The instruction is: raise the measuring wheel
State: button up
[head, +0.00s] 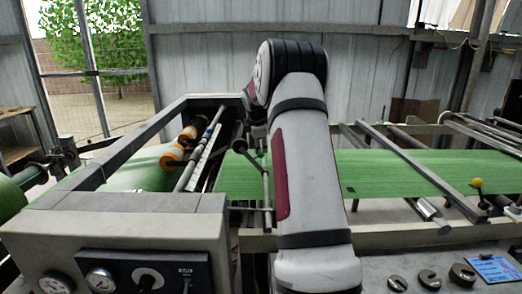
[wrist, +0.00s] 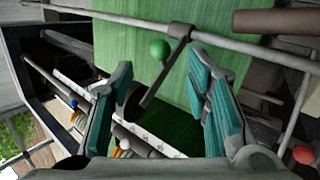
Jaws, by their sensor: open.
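The measuring wheel (wrist: 130,100) appears to be the dark disc at the low end of a swing arm (wrist: 165,75) in the wrist view. That arm hangs from a grey cross shaft (wrist: 225,45). A green ball knob (wrist: 160,50) shows beside the arm, between my fingertips in the picture; I cannot tell how deep it sits. My gripper (wrist: 160,62) is open, with teal-padded fingers on either side of the knob and arm, and holds nothing. In the head view the wheel shows as a small dark disc (head: 239,146); my arm hides much of the gripper.
A green web (head: 400,172) runs through the machine frame. Rollers with orange collars (head: 180,143) lie at left. A gauge panel (head: 140,270) stands front left. A yellow knob (head: 477,183) is at right. In the wrist view, blue (wrist: 74,103) and red (wrist: 304,154) balls flank the gripper.

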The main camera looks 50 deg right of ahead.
jog(key=shift+v, duration=1.9)
